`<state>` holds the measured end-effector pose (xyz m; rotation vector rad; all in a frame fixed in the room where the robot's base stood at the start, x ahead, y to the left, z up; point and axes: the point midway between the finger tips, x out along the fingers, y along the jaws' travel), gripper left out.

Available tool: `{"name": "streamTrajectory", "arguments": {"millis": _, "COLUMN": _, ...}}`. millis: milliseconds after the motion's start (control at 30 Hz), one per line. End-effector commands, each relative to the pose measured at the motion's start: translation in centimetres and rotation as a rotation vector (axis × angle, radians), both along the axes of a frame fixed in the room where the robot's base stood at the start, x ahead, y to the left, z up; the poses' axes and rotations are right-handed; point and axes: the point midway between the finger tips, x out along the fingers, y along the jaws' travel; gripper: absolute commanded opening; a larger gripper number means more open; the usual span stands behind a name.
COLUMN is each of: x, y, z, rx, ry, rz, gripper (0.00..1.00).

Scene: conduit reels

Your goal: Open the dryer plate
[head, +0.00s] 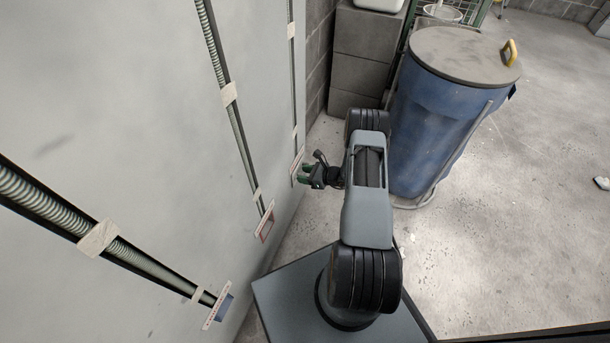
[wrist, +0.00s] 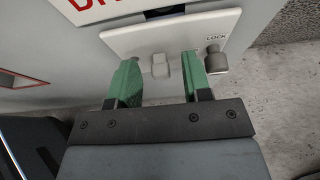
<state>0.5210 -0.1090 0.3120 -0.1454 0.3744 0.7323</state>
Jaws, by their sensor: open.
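A pale plate (wrist: 130,42) with a small light tab (wrist: 160,67) fills the upper middle of the wrist view. A grey knob (wrist: 215,62) sits at the plate's right side under the word LOCK. Part of a red-lettered white label (wrist: 92,5) starting with D shows above it. My gripper (wrist: 160,60) is open, its green fingers on either side of the tab with gaps to it. In the head view my gripper (head: 303,175) is at the wall's right end, by the lower end of a conduit; the plate is hard to make out there.
Conduits (head: 228,92) run down the pale wall panel (head: 120,130) on the left, ending at small framed fittings (head: 265,225). A blue barrel (head: 430,120) with a lid stands right of my arm, near stacked grey blocks (head: 362,45). The concrete floor (head: 540,200) at right is mostly clear.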

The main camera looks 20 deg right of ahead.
Motion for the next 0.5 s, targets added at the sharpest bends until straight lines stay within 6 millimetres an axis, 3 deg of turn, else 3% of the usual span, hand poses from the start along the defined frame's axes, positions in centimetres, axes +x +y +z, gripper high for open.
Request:
{"name": "streamTrajectory", "arguments": {"millis": 133, "x": -0.01, "y": 0.01, "z": 0.00, "rx": 0.000, "ry": 0.000, "rz": 0.000, "gripper": 0.45}}
{"name": "streamTrajectory", "arguments": {"millis": 500, "x": -0.02, "y": -0.01, "z": 0.01, "rx": 0.000, "ry": 0.000, "rz": 0.000, "gripper": 0.09}}
